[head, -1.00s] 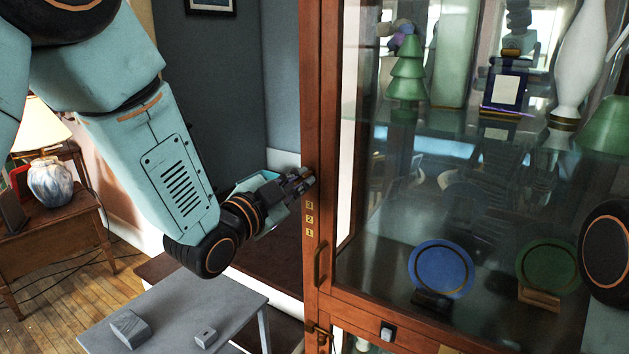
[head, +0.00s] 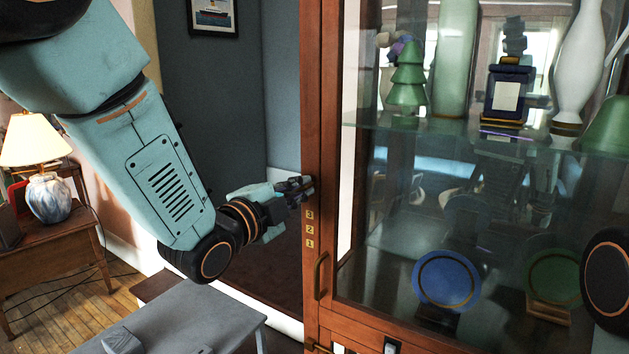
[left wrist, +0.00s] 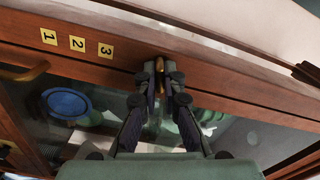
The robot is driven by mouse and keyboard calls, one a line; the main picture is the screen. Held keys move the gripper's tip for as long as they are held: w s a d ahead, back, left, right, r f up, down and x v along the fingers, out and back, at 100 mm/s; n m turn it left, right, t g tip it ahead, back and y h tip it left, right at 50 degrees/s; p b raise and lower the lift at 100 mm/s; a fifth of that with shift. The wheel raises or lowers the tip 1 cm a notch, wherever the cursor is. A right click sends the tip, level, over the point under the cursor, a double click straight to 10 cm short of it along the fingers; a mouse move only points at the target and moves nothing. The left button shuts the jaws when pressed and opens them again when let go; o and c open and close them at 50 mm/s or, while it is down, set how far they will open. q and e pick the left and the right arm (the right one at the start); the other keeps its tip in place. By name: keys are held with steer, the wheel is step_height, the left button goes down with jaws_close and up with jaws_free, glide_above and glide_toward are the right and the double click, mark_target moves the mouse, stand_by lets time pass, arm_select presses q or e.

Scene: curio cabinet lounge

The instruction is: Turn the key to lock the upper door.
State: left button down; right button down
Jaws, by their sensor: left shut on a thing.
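The upper door (head: 440,230) of the wooden curio cabinet is a glass pane in a brown frame, and it looks closed. My left gripper (head: 306,186) comes in from the left to the cabinet's left upright, just above the number labels. In the left wrist view, my left gripper (left wrist: 167,78) is shut on a small brass key (left wrist: 160,65) at the wooden strip, beside the label 3. The fingers cover part of the key, and in the head view they hide it. My right gripper is not in view.
Number labels (head: 310,230) run down the upright, with a brass door handle (head: 319,275) below. Behind the glass are a blue plate (head: 446,280) and a green tree figure (head: 407,88). A grey table (head: 215,310) stands below my left arm. A lamp (head: 45,165) stands at far left.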

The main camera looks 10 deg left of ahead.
arm_select(q)
steer(key=c, duration=1.7)
jaws_free()
steer(key=shift+w, duration=0.15)
steer(key=shift+o, duration=0.2)
steer(key=o, duration=0.5)
steer(key=shift+c, duration=0.2)
steer(key=shift+o, duration=0.4)
